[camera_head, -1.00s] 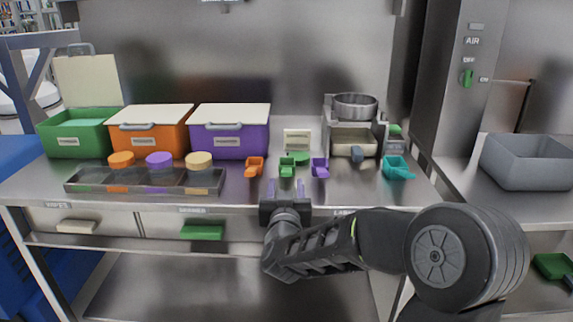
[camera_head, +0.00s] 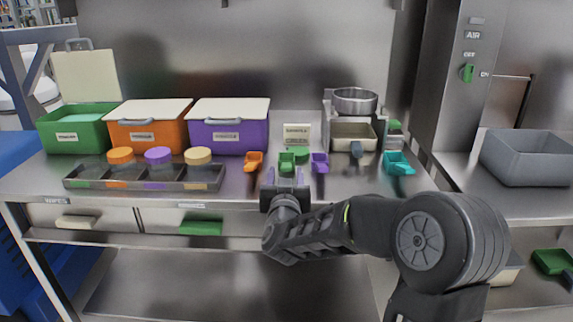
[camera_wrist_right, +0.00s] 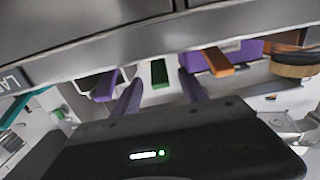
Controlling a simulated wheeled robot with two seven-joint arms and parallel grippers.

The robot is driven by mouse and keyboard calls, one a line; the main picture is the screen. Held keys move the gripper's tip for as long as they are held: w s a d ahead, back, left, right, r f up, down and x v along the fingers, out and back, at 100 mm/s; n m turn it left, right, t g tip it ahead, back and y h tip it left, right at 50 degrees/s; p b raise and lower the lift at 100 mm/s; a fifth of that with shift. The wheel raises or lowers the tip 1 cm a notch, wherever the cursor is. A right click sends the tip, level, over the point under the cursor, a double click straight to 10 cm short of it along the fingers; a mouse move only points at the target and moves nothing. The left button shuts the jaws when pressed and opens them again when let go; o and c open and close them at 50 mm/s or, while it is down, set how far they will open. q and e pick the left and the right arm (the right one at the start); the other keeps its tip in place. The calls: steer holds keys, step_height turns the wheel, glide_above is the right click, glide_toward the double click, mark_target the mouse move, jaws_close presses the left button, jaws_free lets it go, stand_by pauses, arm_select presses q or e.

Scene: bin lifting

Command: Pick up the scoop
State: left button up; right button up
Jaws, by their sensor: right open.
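Several small scoops stand in a row on the steel bench: an orange scoop (camera_head: 253,160), a green scoop (camera_head: 287,160), a purple scoop (camera_head: 320,162) and a teal scoop (camera_head: 398,163). Their handles point toward me. My right gripper (camera_head: 285,178) is open and empty at the bench's front edge, in line with the green scoop. In the right wrist view, the green handle (camera_wrist_right: 159,73) shows ahead, between the two fingers of the gripper (camera_wrist_right: 160,92). The purple handle (camera_wrist_right: 107,84) and orange handle (camera_wrist_right: 218,62) lie to either side. My left gripper is out of view.
A divided tray (camera_head: 145,185) with round lids stands at the left. Behind it are green, orange and purple bins (camera_head: 228,137). A small sign (camera_head: 297,134) stands behind the green scoop. A scale with a metal bowl (camera_head: 355,102) is behind right; a grey bin (camera_head: 525,158) stands far right.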

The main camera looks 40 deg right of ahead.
mark_target(286, 165)
steer(key=x, duration=0.5)
steer(key=shift+d+f, duration=0.1)
steer(key=shift+c, duration=0.5)
jaws_close()
stand_by(0.3)
